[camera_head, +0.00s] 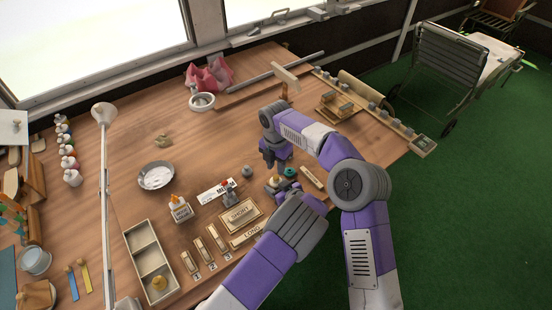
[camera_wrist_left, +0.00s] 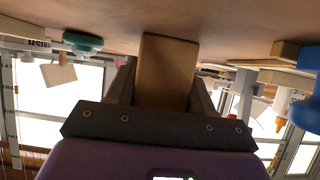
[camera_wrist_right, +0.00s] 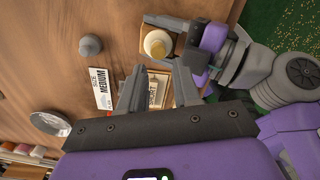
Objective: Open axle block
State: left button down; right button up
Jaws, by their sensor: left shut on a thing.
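The axle block appears to be the small wooden block with a pale round knob (camera_head: 276,181) near the table's front edge. In the right wrist view the knob (camera_wrist_right: 157,43) sits on top of the wood. My left gripper (camera_head: 291,189) reaches in low from the front. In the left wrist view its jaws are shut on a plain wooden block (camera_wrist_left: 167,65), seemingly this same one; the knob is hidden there. My right gripper (camera_wrist_right: 157,88) is open and empty, pointing down above the table close to the block, with its fingers apart.
A teal knob (camera_head: 290,172) stands just right of the block.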

aim_at(276, 177)
jog(key=m, duration=0.4)
jog(key=shift+r, duration=0.2)
jog(key=m, duration=0.4)
jog(key=shift+r, duration=0.1)
jog(key=m, duration=0.4)
jog(key=shift+r, duration=0.2)
jog(key=m, duration=0.3)
jog(key=shift+r+m, duration=0.15)
jog(key=shift+m, duration=0.15)
jog(key=m, duration=0.4)
jog(key=shift+r, duration=0.2)
jog(key=m, duration=0.3)
jog(key=shift+r+m, duration=0.2)
jog(key=shift+m, duration=0.2)
jog(key=m, duration=0.7)
jog(key=shift+w+r, duration=0.1)
jog(key=shift+r, duration=0.25)
jog(key=shift+f, duration=3.95)
jog(key=shift+c, duration=0.3)
